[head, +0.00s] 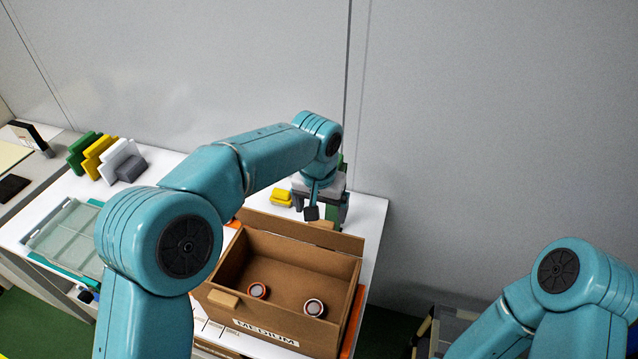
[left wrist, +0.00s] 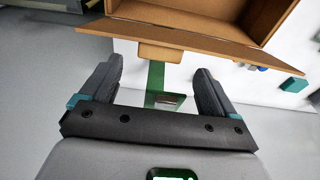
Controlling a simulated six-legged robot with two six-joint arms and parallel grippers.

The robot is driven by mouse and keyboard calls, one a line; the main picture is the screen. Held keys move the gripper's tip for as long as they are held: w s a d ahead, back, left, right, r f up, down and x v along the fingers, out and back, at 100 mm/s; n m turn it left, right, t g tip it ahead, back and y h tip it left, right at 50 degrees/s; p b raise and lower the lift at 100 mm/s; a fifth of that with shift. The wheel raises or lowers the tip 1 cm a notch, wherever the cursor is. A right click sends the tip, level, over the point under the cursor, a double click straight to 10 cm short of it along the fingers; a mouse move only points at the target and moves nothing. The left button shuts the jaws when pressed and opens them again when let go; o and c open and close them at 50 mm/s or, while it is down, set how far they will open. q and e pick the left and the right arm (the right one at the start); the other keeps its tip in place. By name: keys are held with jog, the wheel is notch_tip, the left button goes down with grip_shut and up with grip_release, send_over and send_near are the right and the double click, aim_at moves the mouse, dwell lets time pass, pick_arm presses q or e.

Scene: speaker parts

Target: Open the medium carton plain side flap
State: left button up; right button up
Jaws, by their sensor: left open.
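The brown medium carton (head: 300,268) stands open at the table's front right, with the label MEDIUM (head: 265,331) on its near side. Two round speaker parts (head: 258,290) (head: 314,307) lie inside. A plain flap (head: 290,226) with a small tab (head: 322,224) runs along the carton's far side. My left gripper (head: 313,207) is just beyond this flap. In the left wrist view its jaws (left wrist: 158,70) are open and empty; the flap (left wrist: 215,42) crosses ahead of them, with its tab (left wrist: 160,53) toward the gap. Contact cannot be told. My right gripper is outside the views.
A grey and green fixture (head: 338,188) stands behind the carton, with yellow blocks (head: 281,197) beside it. Green, yellow and white plates (head: 102,155) stand at the back left. A clear tray (head: 68,237) lies at the left. The wall is close behind the table.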

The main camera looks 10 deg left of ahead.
pick_arm(q)
notch_tip(320, 180, up, 12)
jog(key=s, duration=0.1)
jog(key=shift+s+a+r, duration=0.15)
jog(key=shift+s+a, duration=0.05)
jog(key=shift+s, duration=0.2)
